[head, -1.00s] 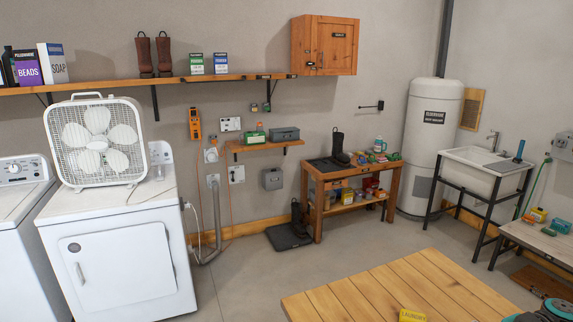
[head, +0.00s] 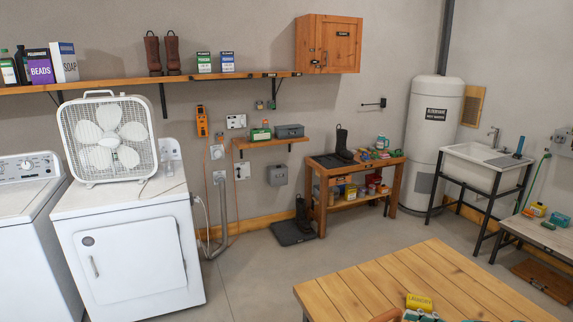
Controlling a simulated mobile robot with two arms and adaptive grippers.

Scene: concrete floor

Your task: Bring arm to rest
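Neither of my grippers shows in the head view, and I see no part of my arms that I am sure of. Whether the grippers are open or shut is hidden. A wooden table (head: 415,275) stands at the bottom right. A yellow laundry box (head: 419,302) is at its near part. A brown curved piece (head: 387,315) and teal things (head: 422,317) beside the box are cut off by the bottom edge, so I cannot tell what they are.
A box fan (head: 108,138) stands on a white dryer (head: 130,255) at left, beside a white washer (head: 30,240). A workbench (head: 355,180), a water heater (head: 433,140) and a sink (head: 487,165) line the back. A side bench (head: 540,233) stands at right. Floor (head: 270,285) between dryer and table is clear.

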